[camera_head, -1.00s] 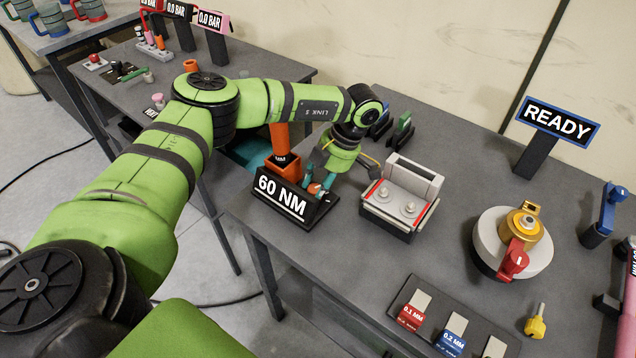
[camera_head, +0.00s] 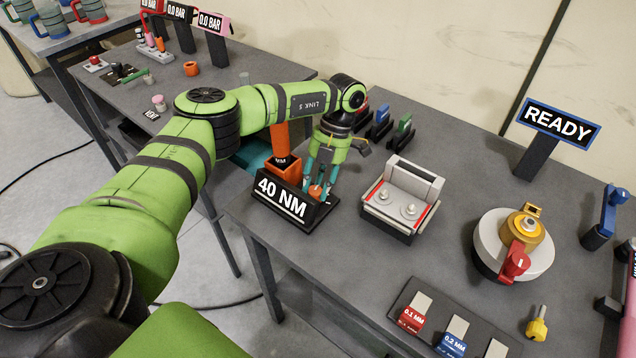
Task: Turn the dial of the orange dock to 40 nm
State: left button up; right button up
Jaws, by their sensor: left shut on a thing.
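The orange dock (camera_head: 283,171) stands at the left end of the near bench, with an orange tool upright in it. Its black display (camera_head: 284,203) reads 40 NM. The orange dial (camera_head: 316,192) sits on top of the black base, just right of the orange socket. My left gripper (camera_head: 318,188) points down at the dial, its teal fingers shut around it. The fingers partly hide the dial. My right gripper is not in view.
A grey block with a red-edged tray (camera_head: 401,199) stands close right of the dock. Blue and green holders (camera_head: 400,133) are behind. Further right are a round fixture with red handle (camera_head: 515,250), a READY sign (camera_head: 560,123) and gauge cards (camera_head: 410,313).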

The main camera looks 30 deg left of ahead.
pick_arm(q)
jog(key=shift+s+f+n, duration=0.2)
jog(key=shift+s+n, duration=0.05)
jog(key=shift+n, duration=0.45)
jog(key=shift+h, duration=0.3)
jog(key=o, duration=1.1)
jog(key=shift+r, duration=0.1)
jog(key=v, duration=0.8)
jog(key=shift+w, duration=0.15)
